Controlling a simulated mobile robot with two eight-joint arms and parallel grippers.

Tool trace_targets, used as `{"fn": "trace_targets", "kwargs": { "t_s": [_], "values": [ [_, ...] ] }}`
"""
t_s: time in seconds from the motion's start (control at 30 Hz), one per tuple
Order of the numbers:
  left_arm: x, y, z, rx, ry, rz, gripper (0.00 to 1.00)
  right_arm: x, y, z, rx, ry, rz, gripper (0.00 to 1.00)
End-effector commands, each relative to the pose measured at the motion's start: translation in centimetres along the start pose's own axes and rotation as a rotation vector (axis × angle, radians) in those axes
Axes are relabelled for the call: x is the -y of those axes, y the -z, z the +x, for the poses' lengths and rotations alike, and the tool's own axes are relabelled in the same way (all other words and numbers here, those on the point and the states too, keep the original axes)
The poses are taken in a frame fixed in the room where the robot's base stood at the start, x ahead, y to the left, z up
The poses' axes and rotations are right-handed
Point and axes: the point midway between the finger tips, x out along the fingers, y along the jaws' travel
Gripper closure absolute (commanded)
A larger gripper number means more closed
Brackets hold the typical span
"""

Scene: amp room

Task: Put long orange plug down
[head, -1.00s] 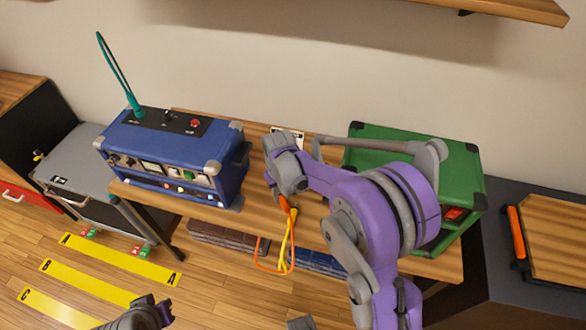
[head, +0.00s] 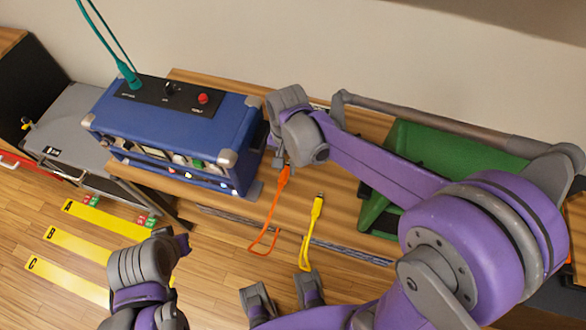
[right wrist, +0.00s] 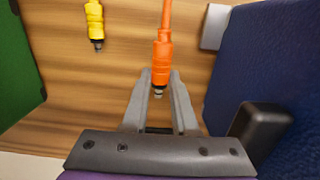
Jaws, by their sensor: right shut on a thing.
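The long orange plug (head: 284,178) is between the fingertips of my right gripper (head: 280,160), over the wooden table beside the blue amp. In the right wrist view, the grey fingers (right wrist: 161,95) are shut on the orange plug (right wrist: 162,60) near its metal tip. Its orange cable (head: 264,240) loops down past the table's front edge. I cannot tell whether the plug touches the table. My left arm (head: 140,265) shows at the lower left; the state of its gripper is unclear.
A yellow plug (head: 317,206) lies right of the orange one; it also shows in the right wrist view (right wrist: 95,20). The blue amp (head: 180,125) stands left, the green case (head: 375,210) right.

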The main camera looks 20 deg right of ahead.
Motion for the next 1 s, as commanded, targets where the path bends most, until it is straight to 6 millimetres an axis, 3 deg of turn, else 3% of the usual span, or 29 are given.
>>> {"fn": "trace_targets", "kwargs": {
  "t_s": [0.1, 0.43, 1.0],
  "values": [
    [0.0, -0.1, 0.2, 0.001, 0.000, 0.000, 1.00, 0.0, 0.2, 1.9, 0.000, 0.000, -0.001, 1.00],
    [0.0, -0.5, 0.7, 0.003, 0.000, 0.000, 1.00, 0.0, 0.5, 5.8, -0.001, 0.000, -0.002, 1.00],
    [0.0, -0.9, 1.4, 0.005, 0.000, 0.000, 1.00, 0.0, 0.6, 7.2, -0.001, 0.001, -0.002, 1.00]
  ]
}}
